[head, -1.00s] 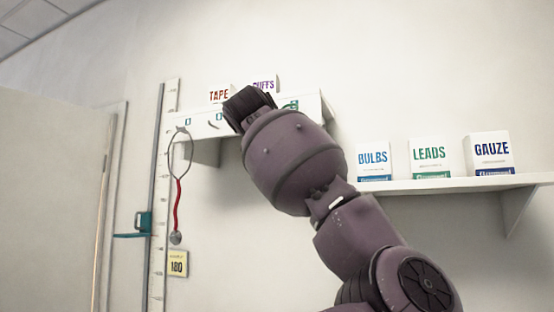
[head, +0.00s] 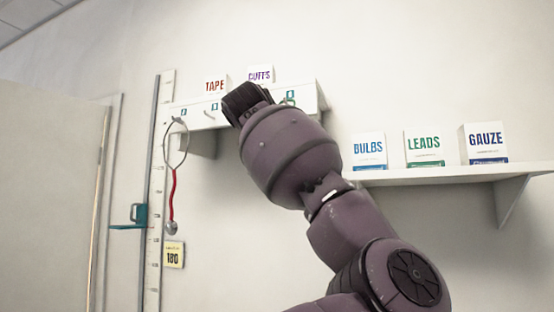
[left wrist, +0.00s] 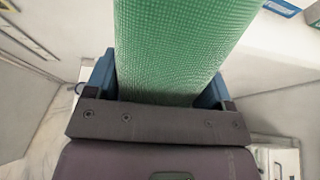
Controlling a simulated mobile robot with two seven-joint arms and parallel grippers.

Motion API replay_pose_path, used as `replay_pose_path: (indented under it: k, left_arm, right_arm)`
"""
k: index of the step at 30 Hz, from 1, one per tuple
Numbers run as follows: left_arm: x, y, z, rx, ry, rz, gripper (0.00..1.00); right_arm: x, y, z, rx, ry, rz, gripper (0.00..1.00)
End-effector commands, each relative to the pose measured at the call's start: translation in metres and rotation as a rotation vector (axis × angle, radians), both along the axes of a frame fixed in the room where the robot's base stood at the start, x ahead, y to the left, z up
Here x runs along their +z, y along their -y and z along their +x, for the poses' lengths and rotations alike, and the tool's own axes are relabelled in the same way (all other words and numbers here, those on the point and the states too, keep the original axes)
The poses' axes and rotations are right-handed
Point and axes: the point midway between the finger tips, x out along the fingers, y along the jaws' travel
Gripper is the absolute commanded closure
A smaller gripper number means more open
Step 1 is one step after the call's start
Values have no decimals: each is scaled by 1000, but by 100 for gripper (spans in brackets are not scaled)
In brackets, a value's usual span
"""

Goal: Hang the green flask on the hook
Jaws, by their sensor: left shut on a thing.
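In the left wrist view, the green flask (left wrist: 180,45) with a fine textured surface stands between the blue fingers of my left gripper (left wrist: 158,85), which is shut on it. Its far end runs out of the picture. In the head view, one arm of mine rises from the lower right, its dark end (head: 246,101) in front of the white hook rail (head: 193,120). The fingers and flask cannot be made out there. A hook (head: 209,113) shows left of the arm's end, and another (head: 289,100) just right of it. The arm hides the rail's middle. My right gripper is not seen.
A stethoscope (head: 173,190) with red tube hangs at the rail's left end. TAPE (head: 215,86) and CUFFS (head: 260,75) boxes stand on top. A height gauge (head: 155,200) is at left. A right shelf (head: 450,174) holds BULBS, LEADS and GAUZE boxes.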

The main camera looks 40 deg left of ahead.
Motion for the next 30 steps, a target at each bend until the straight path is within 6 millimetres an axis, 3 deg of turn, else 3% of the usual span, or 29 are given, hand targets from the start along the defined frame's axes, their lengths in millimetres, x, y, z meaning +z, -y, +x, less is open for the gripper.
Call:
replay_pose_path:
  k: [4, 5, 9, 20, 30]
  left_arm:
    - [1, 0, 0, 0, 1, 0, 54]
    - [1, 0, 0, 0, 1, 0, 20]
    - [0, 0, 0, 0, 1, 0, 0]
    - [3, 2, -8, 0, 2, 1, 0]
    - [27, 14, -59, 0, 4, 1, 0]
  right_arm:
    - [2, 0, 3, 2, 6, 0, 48]
    - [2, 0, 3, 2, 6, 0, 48]
    - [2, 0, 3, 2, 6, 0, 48]
    - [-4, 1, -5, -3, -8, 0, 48]
    - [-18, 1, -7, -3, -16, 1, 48]
